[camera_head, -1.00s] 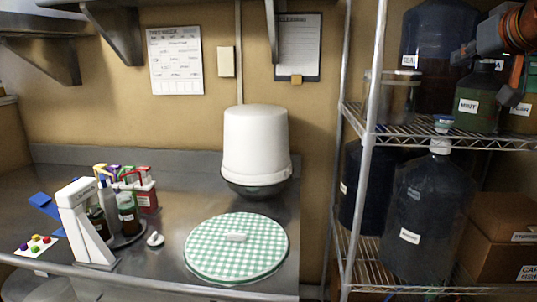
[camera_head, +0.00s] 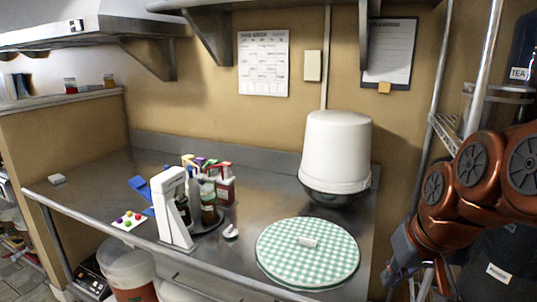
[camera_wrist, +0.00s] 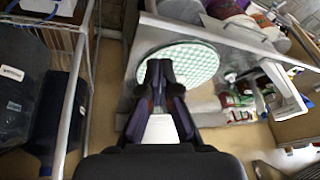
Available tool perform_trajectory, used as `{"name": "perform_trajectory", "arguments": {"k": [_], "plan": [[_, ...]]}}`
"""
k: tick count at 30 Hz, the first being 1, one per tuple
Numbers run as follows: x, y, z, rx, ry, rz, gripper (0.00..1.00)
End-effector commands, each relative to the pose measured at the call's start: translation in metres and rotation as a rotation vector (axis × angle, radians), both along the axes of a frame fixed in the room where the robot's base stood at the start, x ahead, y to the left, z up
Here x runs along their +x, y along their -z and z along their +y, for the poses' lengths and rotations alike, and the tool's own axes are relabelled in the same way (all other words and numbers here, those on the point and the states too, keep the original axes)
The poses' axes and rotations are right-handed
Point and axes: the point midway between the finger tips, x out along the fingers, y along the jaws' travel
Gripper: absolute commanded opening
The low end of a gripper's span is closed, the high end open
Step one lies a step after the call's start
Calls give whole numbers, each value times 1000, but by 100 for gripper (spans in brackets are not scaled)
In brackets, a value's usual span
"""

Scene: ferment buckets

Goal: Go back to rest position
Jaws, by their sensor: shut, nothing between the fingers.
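My gripper (camera_head: 392,280) hangs low at the right of the head view, below my orange arm. It is to the right of the counter's end and apart from the things on it. In the wrist view my gripper (camera_wrist: 160,72) points toward the green checkered round cloth, its dark fingers together with nothing seen between them. The checkered round (camera_head: 308,252) lies flat on the steel counter and also shows in the wrist view (camera_wrist: 204,62). My arm hides much of the shelf behind it.
A white bucket (camera_head: 336,148) stands inverted at the back of the counter. A white stand (camera_head: 172,208) and a caddy with bottles are left of the checkered round. The wire shelf post (camera_head: 484,60) is close to my arm.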

Motion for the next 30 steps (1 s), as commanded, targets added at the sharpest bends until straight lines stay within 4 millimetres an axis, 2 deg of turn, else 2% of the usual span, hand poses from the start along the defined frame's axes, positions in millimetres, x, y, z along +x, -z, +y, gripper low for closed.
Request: {"name": "perform_trajectory", "arguments": {"k": [1, 3, 7, 12, 15, 20, 30], "plan": [[-18, 19, 12, -4, -16, 62, 0], [-42, 43, 22, -16, -27, 139, 0], [-93, 84, 36, -42, -44, 281, 0], [-148, 120, 39, -80, -48, 425, 0], [-170, 132, 38, -97, -49, 477, 0], [-183, 139, 37, -107, -46, 508, 0], [-183, 139, 37, -107, -46, 508, 0]]}}
